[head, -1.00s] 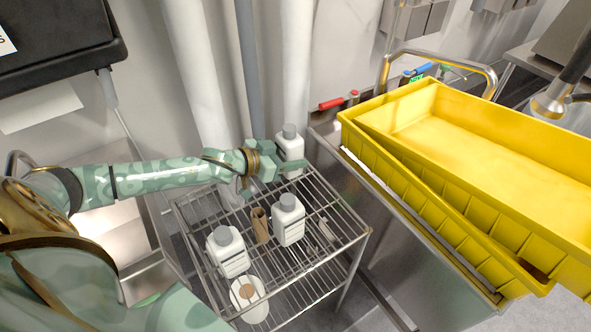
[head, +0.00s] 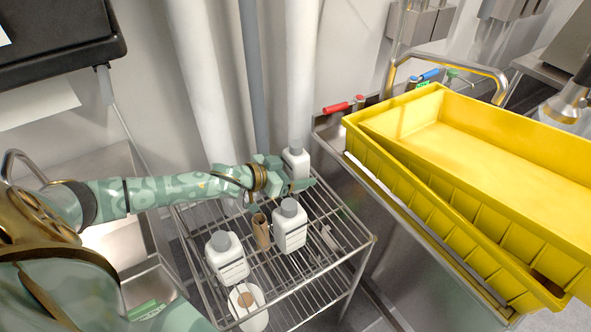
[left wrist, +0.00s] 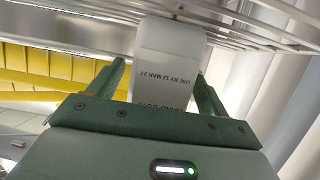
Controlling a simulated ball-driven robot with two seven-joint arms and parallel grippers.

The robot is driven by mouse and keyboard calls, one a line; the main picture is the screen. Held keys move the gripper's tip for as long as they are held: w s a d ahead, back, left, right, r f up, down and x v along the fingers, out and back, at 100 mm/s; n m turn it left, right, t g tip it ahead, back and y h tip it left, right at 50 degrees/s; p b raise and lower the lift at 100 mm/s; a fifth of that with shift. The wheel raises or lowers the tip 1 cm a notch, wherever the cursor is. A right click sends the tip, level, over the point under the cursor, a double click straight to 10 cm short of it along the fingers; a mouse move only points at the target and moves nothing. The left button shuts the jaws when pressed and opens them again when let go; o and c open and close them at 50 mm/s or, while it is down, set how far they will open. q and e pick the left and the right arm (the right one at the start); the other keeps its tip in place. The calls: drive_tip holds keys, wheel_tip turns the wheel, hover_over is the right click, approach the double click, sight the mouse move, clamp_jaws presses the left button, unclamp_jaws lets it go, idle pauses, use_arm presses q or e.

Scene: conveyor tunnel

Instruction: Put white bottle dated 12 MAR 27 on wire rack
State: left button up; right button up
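The white bottle dated 12 MAR 27 (head: 296,163) has a grey cap and stands upright at the back of the wire rack (head: 335,262). The left wrist view shows its label upside down (left wrist: 168,75), reading USE BY 12 MAR 27, with its base against the rack wires. My left gripper (head: 286,175) is around the bottle, one finger on each side. The left wrist view shows a narrow gap between one finger and the bottle, so the gripper (left wrist: 160,72) looks slightly open. My right gripper is out of view.
Two more white bottles (head: 290,232) (head: 228,262), a brown item (head: 261,232) and a white round container (head: 248,312) occupy the rack. A yellow crate (head: 480,145) lies to the right. Pipes and a wall are close behind the rack.

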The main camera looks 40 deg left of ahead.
use_arm(q)
drive_tip(key=shift+r, duration=0.15)
drive_tip(key=p+v, duration=0.5)
drive_tip(key=v, duration=0.7)
drive_tip(key=shift+p, duration=0.4)
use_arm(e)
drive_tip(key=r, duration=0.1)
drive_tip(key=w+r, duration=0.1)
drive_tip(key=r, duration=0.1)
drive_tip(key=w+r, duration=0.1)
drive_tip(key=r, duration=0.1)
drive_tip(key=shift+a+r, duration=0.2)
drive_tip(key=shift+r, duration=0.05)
use_arm(q)
drive_tip(key=shift+a, duration=0.1)
